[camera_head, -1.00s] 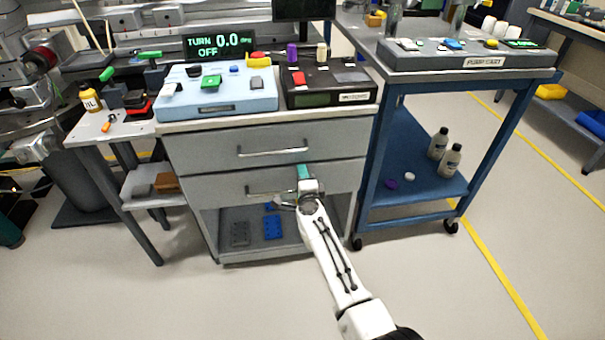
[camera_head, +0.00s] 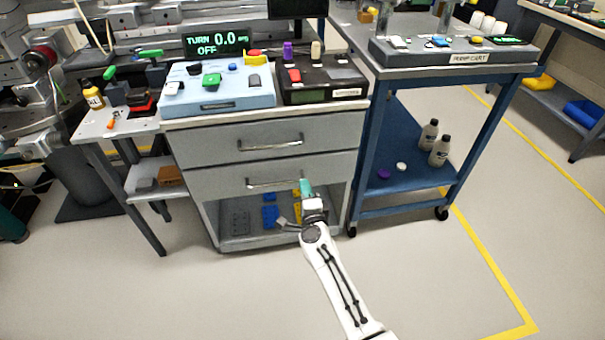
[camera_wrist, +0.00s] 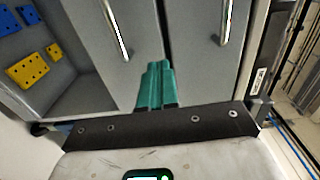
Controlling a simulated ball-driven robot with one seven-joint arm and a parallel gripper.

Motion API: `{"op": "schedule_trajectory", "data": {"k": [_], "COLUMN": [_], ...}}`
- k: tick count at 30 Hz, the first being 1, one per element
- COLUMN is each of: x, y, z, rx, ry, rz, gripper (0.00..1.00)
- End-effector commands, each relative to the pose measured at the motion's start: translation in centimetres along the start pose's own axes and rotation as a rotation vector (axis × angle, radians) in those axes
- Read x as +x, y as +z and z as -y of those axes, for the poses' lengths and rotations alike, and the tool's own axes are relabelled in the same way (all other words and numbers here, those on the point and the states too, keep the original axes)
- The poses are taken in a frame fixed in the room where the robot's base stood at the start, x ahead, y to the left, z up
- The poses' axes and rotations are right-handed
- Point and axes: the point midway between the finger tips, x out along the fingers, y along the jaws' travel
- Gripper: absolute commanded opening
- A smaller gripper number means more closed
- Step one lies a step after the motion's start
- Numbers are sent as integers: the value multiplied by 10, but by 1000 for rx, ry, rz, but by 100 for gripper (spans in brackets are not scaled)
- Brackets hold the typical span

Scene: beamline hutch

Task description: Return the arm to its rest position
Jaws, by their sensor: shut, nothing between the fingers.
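My gripper (camera_head: 306,188) has teal fingers and is at the end of my white arm, in front of the grey drawer cabinet (camera_head: 200,182). It is shut and empty. In the wrist view the two teal fingers (camera_wrist: 157,84) lie side by side, pointing at the cabinet's drawer fronts, with a bar handle on either side. In the head view the fingertips are by the right end of the lower drawer handle (camera_head: 275,183); whether they touch anything cannot be told. Both drawers look closed. My arm reaches forward from the bottom of the picture.
Below the drawers is an open shelf with blue and yellow plates (camera_wrist: 28,70). A blue cart (camera_head: 400,208) with bottles (camera_head: 439,150) stands close on the right. A side table (camera_head: 90,128) stands on the left. The floor in front is clear.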

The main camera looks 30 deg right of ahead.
Motion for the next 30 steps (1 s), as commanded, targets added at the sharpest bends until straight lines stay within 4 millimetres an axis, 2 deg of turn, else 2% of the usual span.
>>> {"op": "schedule_trajectory", "data": {"k": [1, 6, 10, 17, 22, 26, 30], "x": [-10, -31, -39, -41, -51, -76, -121], "y": [1, 0, 0, 0, 8, 23, 34], "z": [3, 2, 0, 0, 5, 8, -1], "rx": [-2, -1, -1, -3, -105, -300, -553], "ry": [2, 1, 1, -1, -3, 13, 74], "rz": [3, 2, 0, 4, 120, 324, 559], "gripper": [0, 0, 0, 0, 0, 0, 0]}}
